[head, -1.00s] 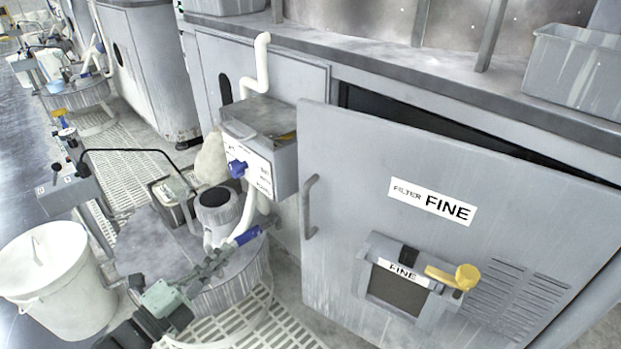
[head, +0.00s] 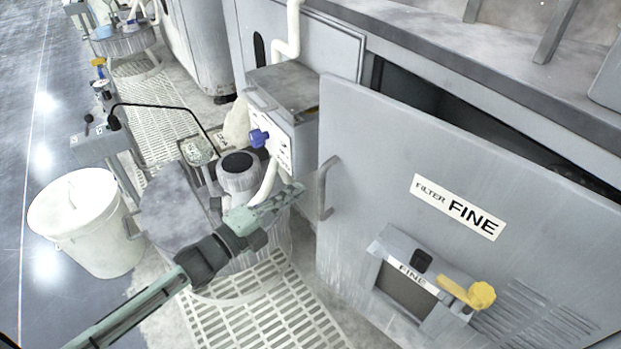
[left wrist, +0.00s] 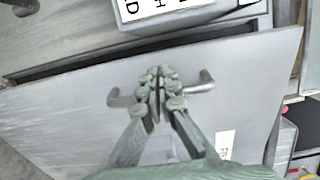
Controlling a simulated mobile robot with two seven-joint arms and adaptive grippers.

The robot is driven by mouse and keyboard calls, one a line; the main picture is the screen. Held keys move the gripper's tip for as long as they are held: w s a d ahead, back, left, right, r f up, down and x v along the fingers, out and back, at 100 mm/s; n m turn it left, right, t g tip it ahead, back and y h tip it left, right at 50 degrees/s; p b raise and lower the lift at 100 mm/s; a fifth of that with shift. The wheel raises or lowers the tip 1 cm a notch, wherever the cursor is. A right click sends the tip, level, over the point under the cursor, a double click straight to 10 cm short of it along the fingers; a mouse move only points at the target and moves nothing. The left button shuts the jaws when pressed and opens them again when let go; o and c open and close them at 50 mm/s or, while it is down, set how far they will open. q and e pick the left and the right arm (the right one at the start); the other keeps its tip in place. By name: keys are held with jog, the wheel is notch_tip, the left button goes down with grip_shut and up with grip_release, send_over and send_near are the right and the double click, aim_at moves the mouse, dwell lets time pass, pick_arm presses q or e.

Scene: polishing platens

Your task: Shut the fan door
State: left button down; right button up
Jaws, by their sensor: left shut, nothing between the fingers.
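A grey cabinet door (head: 400,150) labelled FILTER FINE stands ajar in the head view, with a dark gap along its top edge. I read no label saying fan. Its bar handle (head: 326,188) is at the left edge. My left gripper (head: 296,190) is shut and empty, just left of the handle in the head view. In the left wrist view the shut fingertips (left wrist: 160,76) are in front of the middle of the handle (left wrist: 202,84), hiding part of it. I cannot tell whether they touch. My right gripper is not in view.
A grey control box (head: 285,110) with a blue knob stands left of the door, above a round platen (head: 175,215). A white bucket (head: 85,225) is at the left. A yellow lever (head: 468,292) sticks out from the door. Floor grating (head: 270,310) lies below.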

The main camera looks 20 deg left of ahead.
pick_arm(q)
jog(key=x, duration=0.5)
jog(key=shift+w+d, duration=0.1)
jog(key=shift+w, duration=0.05)
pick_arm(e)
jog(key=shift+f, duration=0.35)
pick_arm(q)
jog(key=shift+w, duration=0.1)
